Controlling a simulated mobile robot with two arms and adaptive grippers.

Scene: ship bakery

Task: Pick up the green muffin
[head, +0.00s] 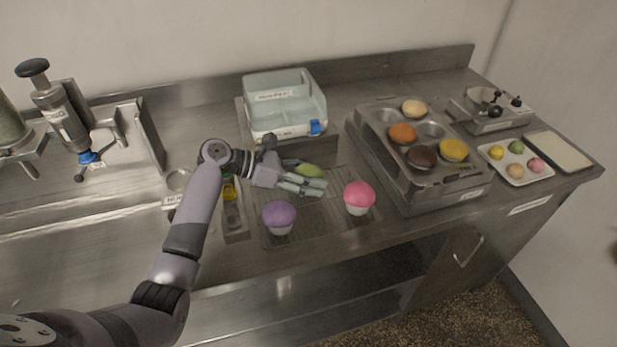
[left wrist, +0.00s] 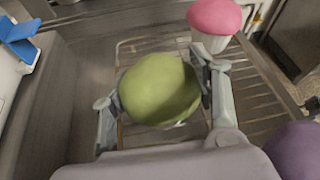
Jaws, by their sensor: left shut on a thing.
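The green muffin (head: 309,170) is over the wire cooling rack (head: 318,235), at its back part. My left gripper (head: 303,181) is shut on it, with its fingers hiding much of the muffin in the head view. In the left wrist view the muffin's round green top (left wrist: 160,88) fills the space between the two fingers (left wrist: 162,105). Its base is mostly hidden, and I cannot tell whether it touches the rack. My right gripper is not in view.
A purple muffin (head: 279,215) and a pink muffin (head: 359,196) stand on the rack close by. A clear bin (head: 287,98) is behind. A muffin tin (head: 431,130) is to the right, with a tray of small coloured balls (head: 515,160) beyond. A press (head: 62,118) stands far left.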

